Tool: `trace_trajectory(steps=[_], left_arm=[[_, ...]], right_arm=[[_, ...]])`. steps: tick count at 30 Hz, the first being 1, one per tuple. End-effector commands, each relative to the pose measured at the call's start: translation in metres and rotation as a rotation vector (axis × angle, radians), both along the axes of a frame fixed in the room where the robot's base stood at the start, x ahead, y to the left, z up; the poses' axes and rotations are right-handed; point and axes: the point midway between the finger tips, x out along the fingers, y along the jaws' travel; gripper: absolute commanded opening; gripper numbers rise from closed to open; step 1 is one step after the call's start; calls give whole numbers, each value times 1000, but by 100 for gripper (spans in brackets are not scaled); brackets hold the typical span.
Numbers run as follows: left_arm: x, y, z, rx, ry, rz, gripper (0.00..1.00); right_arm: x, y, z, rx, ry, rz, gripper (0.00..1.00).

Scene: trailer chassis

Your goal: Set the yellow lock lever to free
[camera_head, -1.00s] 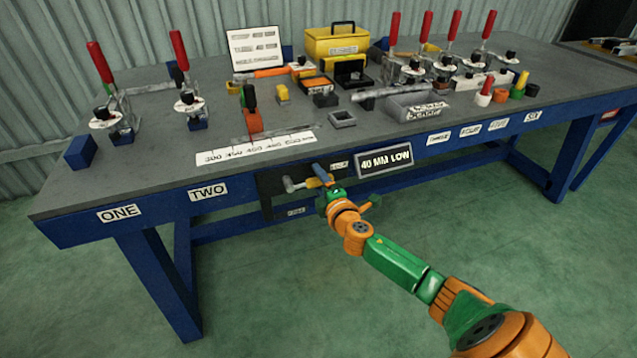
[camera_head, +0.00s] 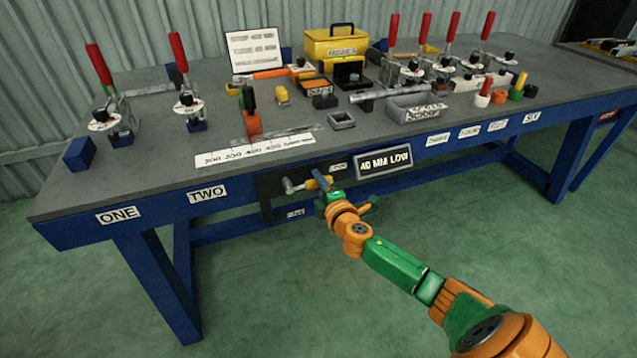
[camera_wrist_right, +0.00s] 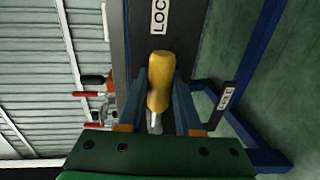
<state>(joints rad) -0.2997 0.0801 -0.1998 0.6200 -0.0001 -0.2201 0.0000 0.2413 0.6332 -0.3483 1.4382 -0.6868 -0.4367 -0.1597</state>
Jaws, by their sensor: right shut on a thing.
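The yellow lock lever (camera_head: 311,184) is on the dark plate on the bench's front edge, between the TWO sign and the 40 MM LOW sign. Its pale metal pivot end (camera_head: 289,187) is at the left, and the lever points right, roughly level. My right gripper (camera_head: 322,180) is shut on the lever's yellow grip and partly hides it in the head view. In the right wrist view, the yellow grip (camera_wrist_right: 160,80) lies between the two blue fingers (camera_wrist_right: 161,98). My left gripper is not in view.
A LOCK label (camera_head: 338,166) is above and right of the lever. A small label (camera_head: 296,212), hard to read, is below it. The 40 MM LOW sign (camera_head: 384,161) stands close right of my gripper. Clamps and blocks cover the benchtop (camera_head: 150,165). The floor in front is clear.

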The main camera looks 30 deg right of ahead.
Motion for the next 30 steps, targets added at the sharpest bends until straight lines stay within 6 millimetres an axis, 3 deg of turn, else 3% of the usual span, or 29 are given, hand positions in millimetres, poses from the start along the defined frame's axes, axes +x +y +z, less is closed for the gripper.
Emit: trace_trajectory(steps=[30], left_arm=[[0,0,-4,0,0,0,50]], right_arm=[[0,0,-4,29,-6,0,0]])
